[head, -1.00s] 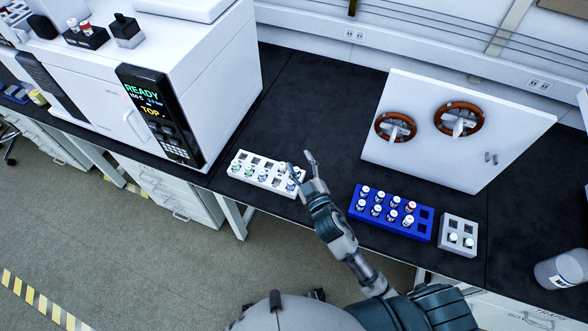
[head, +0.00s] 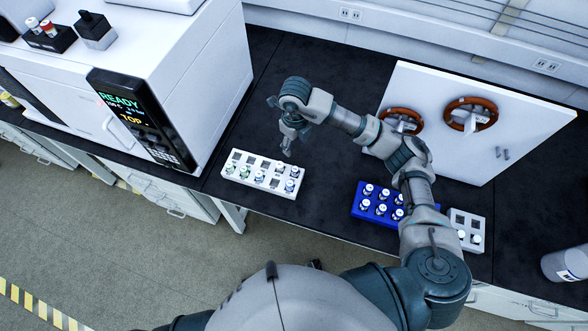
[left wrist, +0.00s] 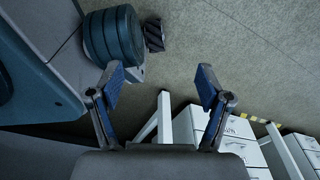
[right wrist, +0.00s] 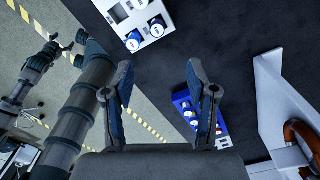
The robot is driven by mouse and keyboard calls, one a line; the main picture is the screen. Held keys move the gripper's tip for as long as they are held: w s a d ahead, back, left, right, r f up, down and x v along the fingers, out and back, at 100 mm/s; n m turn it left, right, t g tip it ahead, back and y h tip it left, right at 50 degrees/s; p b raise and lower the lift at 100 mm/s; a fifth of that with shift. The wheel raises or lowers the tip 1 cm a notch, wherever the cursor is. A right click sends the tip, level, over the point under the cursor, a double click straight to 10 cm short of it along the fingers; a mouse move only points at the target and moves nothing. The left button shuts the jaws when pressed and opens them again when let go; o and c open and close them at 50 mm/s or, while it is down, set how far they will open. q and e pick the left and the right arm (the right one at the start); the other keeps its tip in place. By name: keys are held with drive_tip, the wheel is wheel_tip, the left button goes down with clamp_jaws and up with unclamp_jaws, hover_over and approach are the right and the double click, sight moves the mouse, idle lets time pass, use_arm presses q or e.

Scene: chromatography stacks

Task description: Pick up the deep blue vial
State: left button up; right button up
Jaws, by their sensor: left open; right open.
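The white rack (head: 238,158) stands on the black bench and holds several white-capped vials. Two vials at its right end have bluish bodies: a front one (head: 289,186) and a back one (head: 294,172). In the right wrist view, two vials with blue around their caps show at the top, one (right wrist: 157,27) and another (right wrist: 133,41). I cannot tell which is the deep blue one. My right gripper (head: 287,148) is open and empty, above and behind the rack's right part, pointing down. My left gripper (left wrist: 161,78) is open and empty over the floor, seen only in its wrist view.
A blue rack (head: 367,211) with several vials and a grey rack (head: 458,218) stand to the right, partly behind my right arm. A white machine (head: 210,90) stands left, a white panel with red-brown handwheels (head: 470,114) at the back. Bench behind the white rack is clear.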

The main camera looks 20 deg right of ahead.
sight(295, 168)
drive_tip(key=f, duration=1.6)
drive_tip(key=shift+s+a+f, duration=0.1)
drive_tip(key=shift+s, duration=0.15)
clamp_jaws()
